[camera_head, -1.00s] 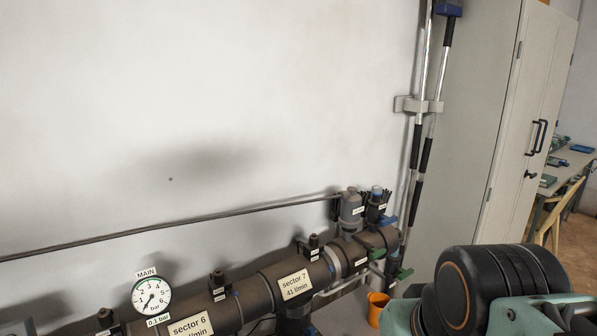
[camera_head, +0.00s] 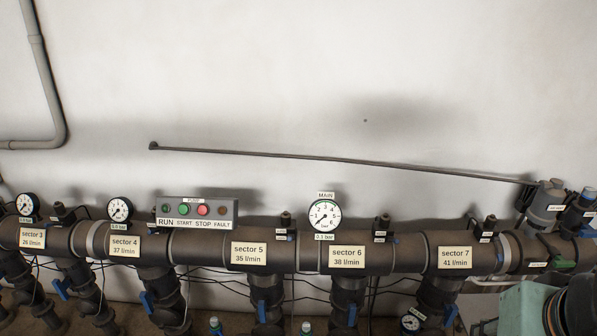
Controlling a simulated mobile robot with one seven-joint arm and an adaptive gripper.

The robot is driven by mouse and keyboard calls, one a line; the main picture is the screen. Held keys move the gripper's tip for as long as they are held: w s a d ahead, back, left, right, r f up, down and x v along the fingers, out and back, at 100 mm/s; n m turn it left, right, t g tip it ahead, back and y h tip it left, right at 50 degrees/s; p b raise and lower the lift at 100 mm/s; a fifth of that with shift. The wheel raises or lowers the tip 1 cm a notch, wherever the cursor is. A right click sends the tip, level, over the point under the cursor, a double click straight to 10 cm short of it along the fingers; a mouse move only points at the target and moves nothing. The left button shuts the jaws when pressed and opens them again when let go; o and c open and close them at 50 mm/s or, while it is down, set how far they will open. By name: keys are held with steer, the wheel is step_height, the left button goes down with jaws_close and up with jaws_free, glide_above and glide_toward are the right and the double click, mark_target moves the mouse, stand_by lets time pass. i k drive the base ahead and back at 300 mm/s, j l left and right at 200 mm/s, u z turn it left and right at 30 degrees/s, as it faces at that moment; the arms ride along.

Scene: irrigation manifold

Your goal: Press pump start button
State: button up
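The grey pump control box (camera_head: 230,204) sits behind the dark manifold pipe, left of centre in the head view. Its green start button (camera_head: 183,209) is second from the left, above the START label. The red stop button (camera_head: 202,210) is just to its right. A dark run lamp is at the left end and a dark brownish fault lamp at the right end. Part of my arm, teal and black, shows at the bottom right corner, far from the box. My gripper is not visible.
The manifold pipe (camera_head: 205,248) runs across the lower picture with sector labels, valves and gauges. The round MAIN gauge (camera_head: 324,215) stands right of the box. A thin rod (camera_head: 340,160) slants along the wall above.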

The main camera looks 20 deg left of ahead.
mark_target(184, 208)
steer(key=u, duration=1.75)
